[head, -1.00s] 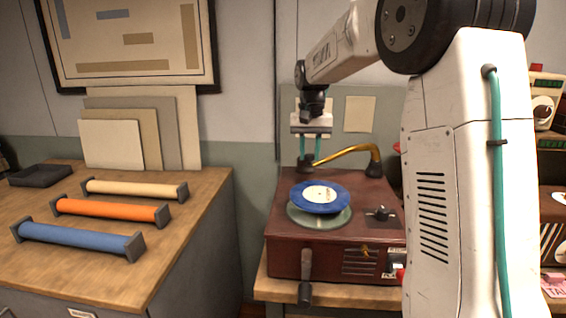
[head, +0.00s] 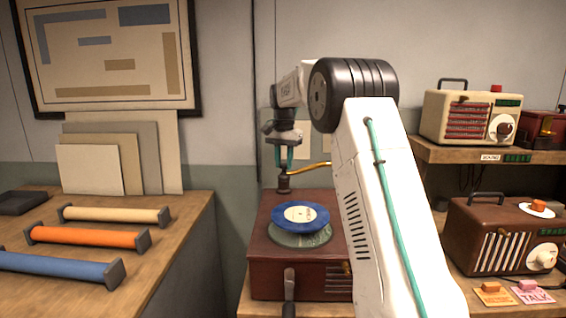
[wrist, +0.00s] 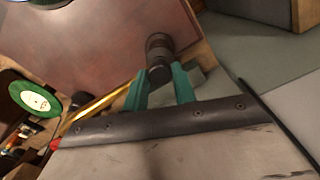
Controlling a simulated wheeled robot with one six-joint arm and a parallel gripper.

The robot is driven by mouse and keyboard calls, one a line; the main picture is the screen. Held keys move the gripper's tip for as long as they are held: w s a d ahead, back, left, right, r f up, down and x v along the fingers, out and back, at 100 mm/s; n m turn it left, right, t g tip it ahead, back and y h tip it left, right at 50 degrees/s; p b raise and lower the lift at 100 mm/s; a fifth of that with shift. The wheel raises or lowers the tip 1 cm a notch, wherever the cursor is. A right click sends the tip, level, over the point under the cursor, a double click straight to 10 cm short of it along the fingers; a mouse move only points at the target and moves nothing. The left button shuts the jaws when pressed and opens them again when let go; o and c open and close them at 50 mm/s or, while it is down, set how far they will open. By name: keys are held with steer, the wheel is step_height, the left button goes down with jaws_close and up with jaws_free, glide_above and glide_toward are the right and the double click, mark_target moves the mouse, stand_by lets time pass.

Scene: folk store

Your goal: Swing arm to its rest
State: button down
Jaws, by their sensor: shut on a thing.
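The record player (head: 262,274) is a dark red box in the middle of the head view. A blue record (head: 322,219) with a cream label lies over its pale green platter (head: 301,241). The gold swing arm (head: 310,166) runs from a dark head (head: 284,184) at the player's back left corner toward the right. My own arm hides its pivot end. My gripper (head: 284,166) points down with its green fingers shut on the dark head. The wrist view shows the head (wrist: 158,58) between the fingertips, and the gold arm (wrist: 100,104) beside them.
Blue, orange (head: 88,236) and cream rollers lie on the left bench. A cream radio (head: 448,114) and a brown radio (head: 476,226) stand at right. A green record (wrist: 35,100) shows in the wrist view. A gap separates bench and player.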

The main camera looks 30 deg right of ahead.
steer(key=shift+w+d+r, duration=0.1)
steer(key=shift+d+r, duration=0.05)
steer(key=shift+r, duration=0.05)
steer(key=c, duration=1.1)
jaws_free()
steer(key=shift+f, duration=0.1)
steer(key=shift+c, duration=0.2)
step_height(320, 180, up, 8)
steer(key=shift+f, duration=0.1)
steer(key=shift+w, duration=0.1)
